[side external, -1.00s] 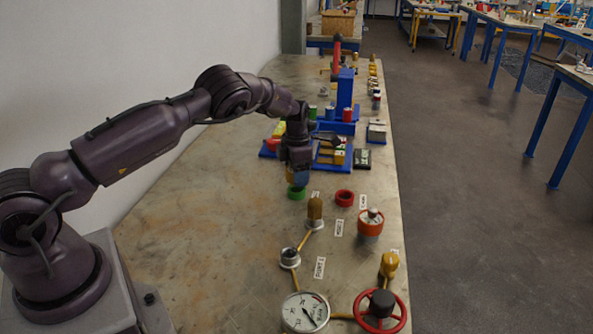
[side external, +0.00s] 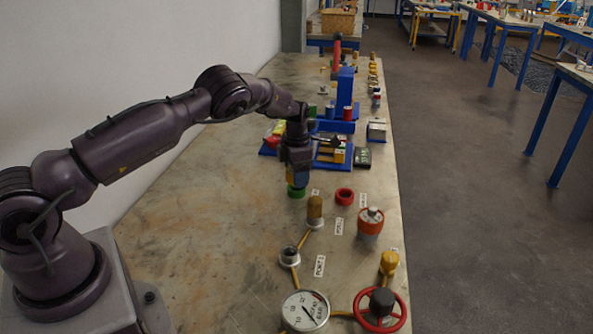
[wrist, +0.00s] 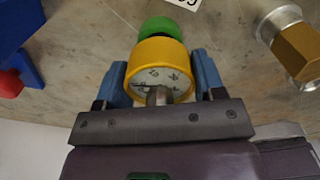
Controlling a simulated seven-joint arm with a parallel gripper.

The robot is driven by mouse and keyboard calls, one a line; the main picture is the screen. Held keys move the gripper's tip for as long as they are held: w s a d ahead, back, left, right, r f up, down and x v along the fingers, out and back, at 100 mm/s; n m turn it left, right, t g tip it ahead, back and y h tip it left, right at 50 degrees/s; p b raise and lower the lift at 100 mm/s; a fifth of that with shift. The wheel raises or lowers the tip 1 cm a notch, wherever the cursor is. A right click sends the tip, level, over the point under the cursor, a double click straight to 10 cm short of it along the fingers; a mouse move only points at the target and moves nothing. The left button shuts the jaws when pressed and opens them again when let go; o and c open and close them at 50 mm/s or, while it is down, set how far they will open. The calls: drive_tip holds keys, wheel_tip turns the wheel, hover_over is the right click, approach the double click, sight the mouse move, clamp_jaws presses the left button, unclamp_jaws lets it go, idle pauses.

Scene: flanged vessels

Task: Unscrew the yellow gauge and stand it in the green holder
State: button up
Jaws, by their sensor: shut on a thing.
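My gripper (side external: 297,180) is shut on the yellow gauge. In the wrist view the yellow gauge (wrist: 158,62) sits between the two blue fingers, its white dial facing the camera and a metal stem in front of it. In the side view the fingers hide the gauge. The green holder (side external: 296,193) is a small round ring on the table, just below my gripper. It also shows in the wrist view (wrist: 158,27), partly covered by the gauge. I cannot tell whether the gauge touches the holder.
A red ring (side external: 344,197) lies right of the green holder. A brass-capped fitting (side external: 314,210) stands nearby; a red vessel (side external: 369,224) is further right. A large white gauge (side external: 305,311) and red handwheel (side external: 380,309) are in front. Blue racks stand behind. The table's left side is clear.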

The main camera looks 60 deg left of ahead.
drive_tip(key=shift+f, duration=0.75)
drive_tip(key=shift+f, duration=0.25)
drive_tip(key=o, duration=1.1)
